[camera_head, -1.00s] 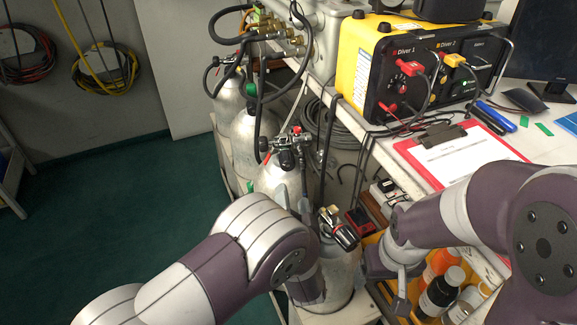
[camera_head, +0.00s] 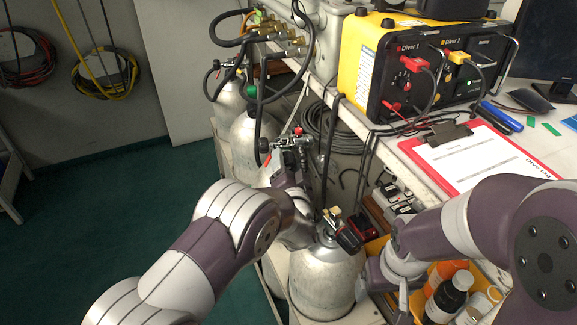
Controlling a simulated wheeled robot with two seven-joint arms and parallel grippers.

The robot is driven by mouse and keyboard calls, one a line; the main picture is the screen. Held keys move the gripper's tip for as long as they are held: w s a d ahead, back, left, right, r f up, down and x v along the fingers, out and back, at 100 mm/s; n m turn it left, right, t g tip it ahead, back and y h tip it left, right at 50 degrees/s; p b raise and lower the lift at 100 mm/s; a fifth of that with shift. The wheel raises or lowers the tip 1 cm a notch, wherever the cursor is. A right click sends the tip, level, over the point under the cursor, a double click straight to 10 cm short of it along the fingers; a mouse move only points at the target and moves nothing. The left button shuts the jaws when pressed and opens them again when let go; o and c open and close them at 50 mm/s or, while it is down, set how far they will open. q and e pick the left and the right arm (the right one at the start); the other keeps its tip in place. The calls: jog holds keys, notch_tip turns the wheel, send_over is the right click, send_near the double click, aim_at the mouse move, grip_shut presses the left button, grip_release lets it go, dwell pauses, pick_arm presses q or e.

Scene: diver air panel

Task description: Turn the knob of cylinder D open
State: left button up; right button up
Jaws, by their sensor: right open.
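Several grey gas cylinders stand in a row; no letter on them is readable, so I cannot tell which is D. My right gripper (camera_head: 403,305) is open, pointing down, right of the nearest cylinder.
Two more cylinders (camera_head: 228,100) stand farther back, with black hoses and brass fittings (camera_head: 290,42) above. The yellow diver panel (camera_head: 362,60) and a red clipboard (camera_head: 480,155) lie on the bench. Bottles (camera_head: 446,298) stand in a crate at lower right. The green floor at left is clear.

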pick_arm(q)
jog(key=c, duration=1)
jog(key=shift+n+b, duration=0.45)
jog(key=shift+n, duration=3.15)
jog(key=o, duration=1.1)
jog(key=shift+c, duration=0.2)
